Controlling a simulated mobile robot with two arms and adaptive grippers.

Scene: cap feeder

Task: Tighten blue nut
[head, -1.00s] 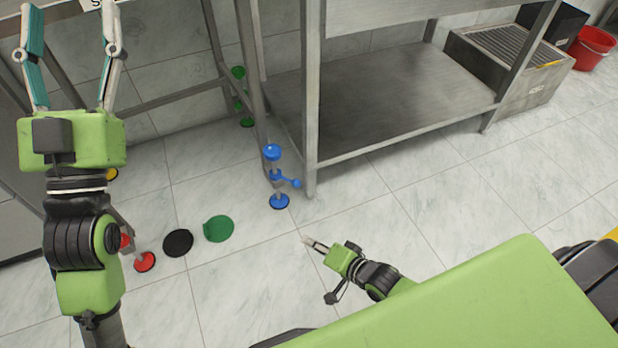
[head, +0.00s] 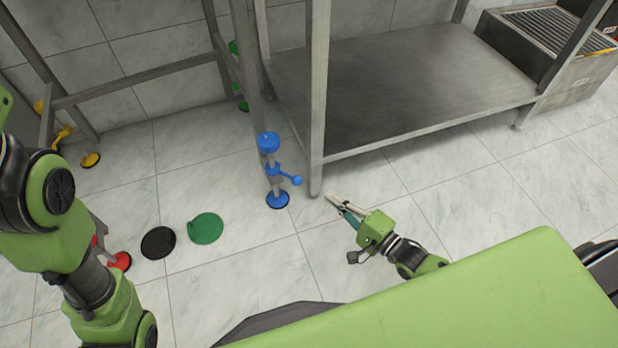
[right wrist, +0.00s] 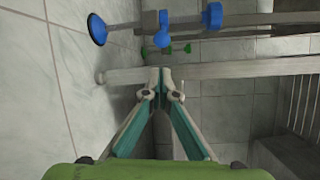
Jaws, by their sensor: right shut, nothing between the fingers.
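A blue nut with a side knob (head: 275,171) sits partway up a grey post. The post has a round blue foot (head: 278,199) on the floor and a blue cap (head: 268,142) on top. It stands beside the metal table's front leg. In the right wrist view the blue nut (right wrist: 163,28) shows sideways above the fingers. My right gripper (head: 331,198) is shut and empty, low near the floor, to the right of the blue foot and apart from it.
The metal table leg (head: 318,100) stands just behind the right fingertips. A black disc (head: 158,242) and a green disc (head: 206,228) lie on the floor to the left. A red foot (head: 119,261) is partly behind my left arm. Green and yellow parts stand farther back.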

